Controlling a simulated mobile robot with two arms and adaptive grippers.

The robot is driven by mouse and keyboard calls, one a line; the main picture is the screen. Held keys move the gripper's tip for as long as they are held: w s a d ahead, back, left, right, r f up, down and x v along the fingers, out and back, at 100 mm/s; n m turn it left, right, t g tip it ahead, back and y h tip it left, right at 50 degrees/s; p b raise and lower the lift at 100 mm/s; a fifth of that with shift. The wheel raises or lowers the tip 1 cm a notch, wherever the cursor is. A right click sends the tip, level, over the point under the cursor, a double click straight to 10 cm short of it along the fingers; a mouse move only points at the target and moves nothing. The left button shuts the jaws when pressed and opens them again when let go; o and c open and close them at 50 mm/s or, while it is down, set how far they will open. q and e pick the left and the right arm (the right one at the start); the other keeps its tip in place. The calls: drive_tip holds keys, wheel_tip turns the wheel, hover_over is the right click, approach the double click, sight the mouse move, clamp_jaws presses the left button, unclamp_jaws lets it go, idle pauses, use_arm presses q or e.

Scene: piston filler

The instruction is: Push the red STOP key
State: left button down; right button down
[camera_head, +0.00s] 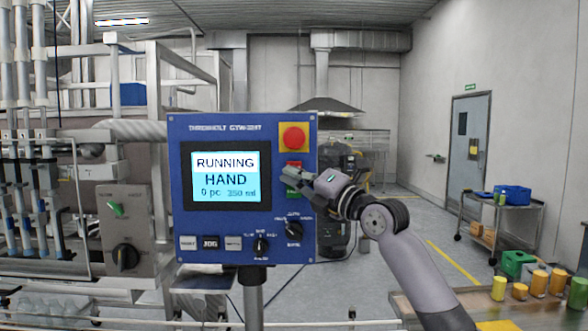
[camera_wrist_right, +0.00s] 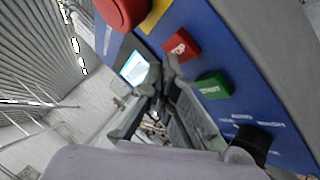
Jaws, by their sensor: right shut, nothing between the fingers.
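The red STOP key (camera_head: 293,164) sits on the blue control panel (camera_head: 180,218), below the round red emergency button. In the right wrist view the STOP key (camera_wrist_right: 182,46) is in plain sight, above the green START key (camera_wrist_right: 213,86). My right gripper (camera_head: 287,180) is shut and empty in front of the panel. My left gripper is not in view.
The red emergency button (camera_head: 293,137) on its yellow plate is just above the STOP key. The screen (camera_head: 224,177) reads RUNNING, HAND, 0 pc, 350 ml. Black knobs (camera_head: 293,229) are below the gripper. A table with jars (camera_head: 538,282) stands at the right.

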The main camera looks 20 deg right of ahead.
drive_tip(key=shift+w+d, duration=0.15)
drive_tip(key=shift+w, duration=0.25)
idle(0.5)
drive_tip(key=shift+s, duration=0.1)
drive_tip(key=shift+s+a, duration=0.2)
drive_tip(key=shift+s, duration=0.5)
drive_tip(key=shift+s+a, duration=0.1)
drive_tip(key=shift+s+a+b, duration=0.2)
drive_tip(key=shift+s+b, duration=0.05)
drive_tip(key=shift+s, duration=0.5)
drive_tip(key=shift+s+a+b, duration=0.2)
drive_tip(key=shift+s+b, duration=0.05)
drive_tip(key=shift+s, duration=0.5)
drive_tip(key=shift+s+a+b, duration=0.2)
drive_tip(key=shift+s+b, duration=0.05)
drive_tip(key=shift+s, duration=0.5)
